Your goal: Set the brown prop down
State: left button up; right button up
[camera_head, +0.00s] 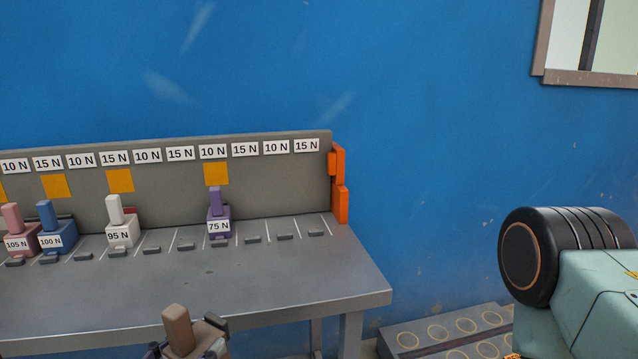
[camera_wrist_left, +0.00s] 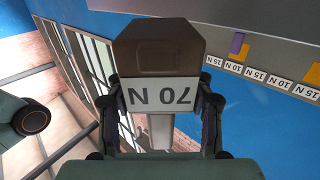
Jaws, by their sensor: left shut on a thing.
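The brown prop (camera_head: 178,328) is at the bottom of the head view, its post pointing up, in front of the grey bench (camera_head: 250,280). My left gripper (camera_head: 188,349) is shut on it, and most of the gripper is cut off by the frame edge. In the left wrist view the brown prop (camera_wrist_left: 158,48) sits between the two dark fingers of my left gripper (camera_wrist_left: 160,112). Its white label (camera_wrist_left: 160,95) reads 70 N and appears upside down. My right gripper is not in view.
Pink (camera_head: 14,225), blue (camera_head: 50,225), white (camera_head: 119,225) and purple (camera_head: 217,217) props stand on the bench in slots. Slots between the white and purple props and right of the purple are free. An orange bracket (camera_head: 341,195) edges the back panel. A grey ringed block (camera_head: 445,335) lies low right.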

pick_arm(q)
jog(key=shift+s+f, duration=0.6)
jog(key=shift+f, duration=0.4)
jog(key=shift+s+f, duration=0.6)
jog(key=shift+f, duration=0.35)
